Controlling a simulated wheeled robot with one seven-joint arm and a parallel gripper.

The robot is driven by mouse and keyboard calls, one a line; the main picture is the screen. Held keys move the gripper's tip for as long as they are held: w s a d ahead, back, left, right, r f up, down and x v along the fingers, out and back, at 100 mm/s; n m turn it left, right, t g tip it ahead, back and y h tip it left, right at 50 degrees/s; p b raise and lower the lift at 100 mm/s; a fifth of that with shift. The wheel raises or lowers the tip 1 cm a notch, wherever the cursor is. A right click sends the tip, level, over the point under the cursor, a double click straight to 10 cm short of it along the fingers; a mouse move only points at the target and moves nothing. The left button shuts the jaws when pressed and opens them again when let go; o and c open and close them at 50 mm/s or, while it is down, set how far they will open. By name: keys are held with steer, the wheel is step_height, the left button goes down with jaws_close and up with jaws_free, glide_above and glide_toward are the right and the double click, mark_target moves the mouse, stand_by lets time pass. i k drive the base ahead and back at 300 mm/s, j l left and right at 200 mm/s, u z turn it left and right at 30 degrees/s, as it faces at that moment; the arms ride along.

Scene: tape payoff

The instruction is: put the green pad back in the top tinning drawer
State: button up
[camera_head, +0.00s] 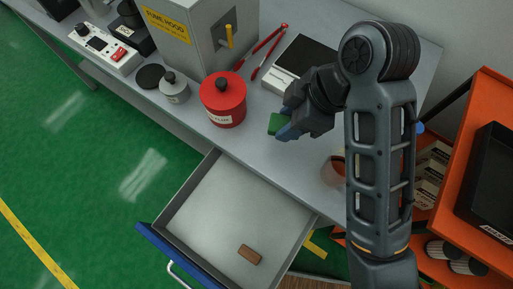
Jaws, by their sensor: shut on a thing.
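The green pad (274,124) is held at the tips of my gripper (283,128), which is shut on it. My gripper is above the grey bench top, to the right of the red canister, and part of the pad is hidden by the fingers. Below the bench top a drawer (190,208) with a blue front (165,262) stands pulled open toward the lower left. A small brown block (249,254) lies on its floor near the lower right. The rest of the drawer floor is bare.
The red canister (223,101) with a black knob and a small grey bottle (173,88) stand near the bench's front edge. Red-handled pliers (262,52), a black-topped device (305,58) and the fume hood (195,30) are behind. An orange shelf (470,130) stands at right.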

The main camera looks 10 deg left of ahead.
mark_target(208, 220)
steer(key=k, duration=1.4)
